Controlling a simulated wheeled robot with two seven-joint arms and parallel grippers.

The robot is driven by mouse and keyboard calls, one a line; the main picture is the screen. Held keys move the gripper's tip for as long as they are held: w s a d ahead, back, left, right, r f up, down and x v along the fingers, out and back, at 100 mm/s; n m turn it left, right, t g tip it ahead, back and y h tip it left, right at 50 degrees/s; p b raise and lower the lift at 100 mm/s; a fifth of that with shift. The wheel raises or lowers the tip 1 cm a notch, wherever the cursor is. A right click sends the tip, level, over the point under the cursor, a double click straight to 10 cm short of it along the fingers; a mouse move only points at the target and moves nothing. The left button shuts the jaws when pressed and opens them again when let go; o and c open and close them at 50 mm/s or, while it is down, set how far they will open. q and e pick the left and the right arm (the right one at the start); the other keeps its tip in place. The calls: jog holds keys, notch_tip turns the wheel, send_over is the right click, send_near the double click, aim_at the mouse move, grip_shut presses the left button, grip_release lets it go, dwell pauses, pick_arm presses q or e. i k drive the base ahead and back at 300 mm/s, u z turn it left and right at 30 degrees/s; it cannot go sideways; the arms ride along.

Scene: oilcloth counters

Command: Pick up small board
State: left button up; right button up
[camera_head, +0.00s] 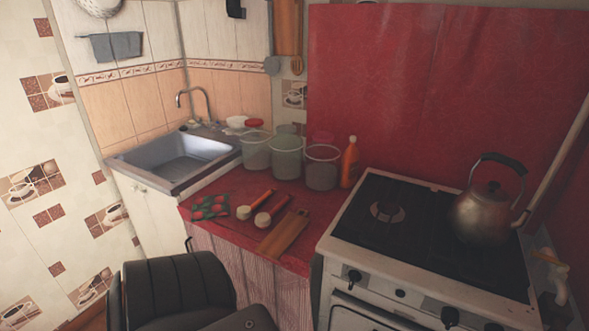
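A small wooden board (283,234) lies flat near the front edge of the red oilcloth counter (229,229), close to the stove. Its handle end points toward the back right. A larger wooden board (288,26) hangs on the wall at the top, cut off by the frame. Neither of my grippers shows in the head view.
Several jars (287,160) and an orange bottle (350,164) stand behind. The stove (386,258) with a kettle (483,218) is at right, the sink (180,161) at left.

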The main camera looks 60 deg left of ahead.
aim_at(275, 244)
jog(key=u, duration=0.7)
jog(key=i, duration=0.95)
jog(key=u, duration=0.9)
